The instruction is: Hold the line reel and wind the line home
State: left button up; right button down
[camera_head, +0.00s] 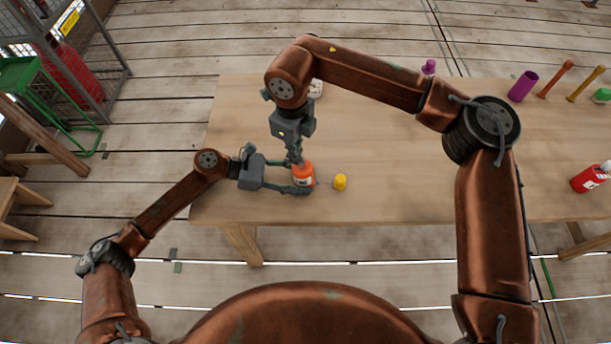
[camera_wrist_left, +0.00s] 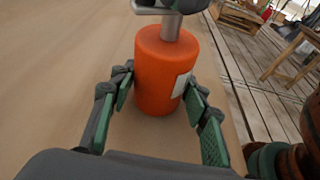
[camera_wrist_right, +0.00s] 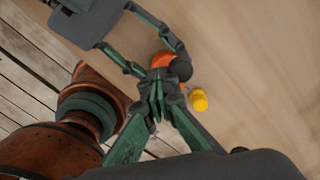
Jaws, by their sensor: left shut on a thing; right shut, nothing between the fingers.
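The line reel (camera_head: 303,173) is an orange cylinder with a pale label, upright near the table's front edge. My left gripper (camera_head: 300,188) is shut on it, with a finger on each side, as the left wrist view (camera_wrist_left: 165,75) shows. A grey metal post (camera_wrist_left: 171,27) rises from its top. My right gripper (camera_head: 299,160) is shut with nothing between its fingers, pointing down at the top of the reel. Its fingertips (camera_wrist_right: 160,85) hide much of the reel top. A yellow weight (camera_head: 340,182) lies just right of the reel, with a faint line between them.
The wooden table (camera_head: 400,190) is clear around the yellow weight. A small purple object (camera_head: 428,68) is at the back.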

jog(key=shift+s+a, duration=0.2)
jog(key=shift+a, duration=0.05)
notch_tip(320, 180, up, 7)
dwell(1.0)
dwell(0.3)
jog(key=shift+s+a+f+m, duration=0.1)
jog(key=shift+s+f+m, duration=0.1)
jog(key=shift+f+m, duration=0.6)
jog(key=shift+s+a+f+m, duration=0.15)
jog(key=shift+f+m, duration=0.25)
jog(key=shift+m, duration=0.8)
jog(key=shift+s+f+m, duration=0.25)
jog(key=shift+f+m, duration=0.35)
jog(key=shift+m, duration=0.4)
jog(key=shift+f, duration=0.15)
